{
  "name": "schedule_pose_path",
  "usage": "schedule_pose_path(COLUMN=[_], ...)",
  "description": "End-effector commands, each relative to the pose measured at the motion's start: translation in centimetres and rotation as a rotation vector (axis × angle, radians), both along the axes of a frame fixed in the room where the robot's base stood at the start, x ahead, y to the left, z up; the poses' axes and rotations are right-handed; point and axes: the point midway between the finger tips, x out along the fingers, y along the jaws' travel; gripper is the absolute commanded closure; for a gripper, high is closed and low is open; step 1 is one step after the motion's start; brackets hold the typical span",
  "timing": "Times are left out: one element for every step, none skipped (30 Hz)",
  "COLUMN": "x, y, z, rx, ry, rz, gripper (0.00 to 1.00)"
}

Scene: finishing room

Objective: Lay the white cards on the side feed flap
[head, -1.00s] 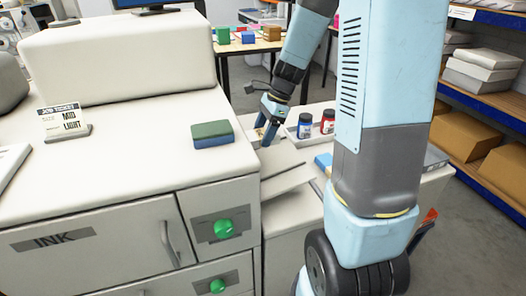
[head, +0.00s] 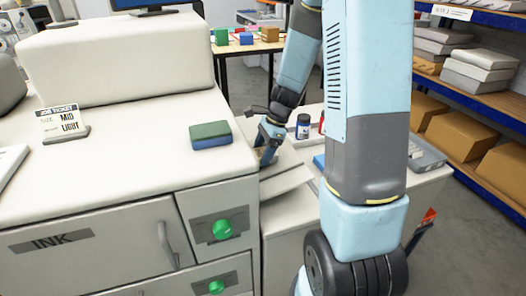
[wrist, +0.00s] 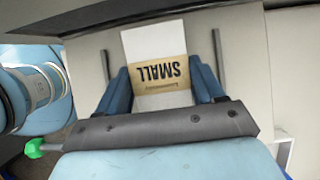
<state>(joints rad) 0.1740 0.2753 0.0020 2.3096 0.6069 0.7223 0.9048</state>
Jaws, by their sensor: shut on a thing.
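The white cards (wrist: 155,40) are a pack with a tan band reading "SMALL", upside down in the wrist view. My gripper (wrist: 163,82) is shut on the pack, one blue finger at each side. The pack lies between two dark guide rails over the pale side feed flap (wrist: 88,55); I cannot tell whether it touches the surface. In the head view the flap (head: 287,182) sticks out from the machine's right side, and my gripper (head: 266,154) is low over its far part. The cards are mostly hidden there.
A green and blue block (head: 210,136) sits on the machine top near the flap. A grey tray (head: 428,156) lies right of my arm.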

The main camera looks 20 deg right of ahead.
Motion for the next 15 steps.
schedule_pose_path(x=[-0.01,-0.01,-0.01,-0.01,-0.01,-0.01,-0.01,-0.01,-0.01,-0.01,-0.01,0.0,-0.01,-0.01,-0.01], y=[0.0,0.0,0.01,0.0,0.01,0.01,0.01,0.01,0.0,0.01,0.01,0.01,0.01,0.02,0.02], z=[-0.16,-0.24,-0.22,-0.22,-0.2,-0.2,-0.2,-0.2,-0.19,-0.19,-0.19,-0.19,-0.19,-0.19,-0.19], rx=[0.0,0.0,0.0,0.0,0.0,0.0,0.0,0.0,0.0,0.0,0.0,0.0,0.0,0.0,0.0], ry=[0.001,0.001,0.0,0.0,0.0,0.0,0.0,0.0,0.0,0.0,0.001,0.0,0.001,0.001,0.001], rz=[-0.001,-0.001,0.0,0.0,0.0,0.0,0.0,0.0,0.0,0.0,0.0,0.0,0.0,0.0,0.0], gripper=[0.72,0.72,0.29,0.27,0.24,0.2,0.17,0.14,0.1,0.07,0.07,0.07,0.07,0.07,0.07])
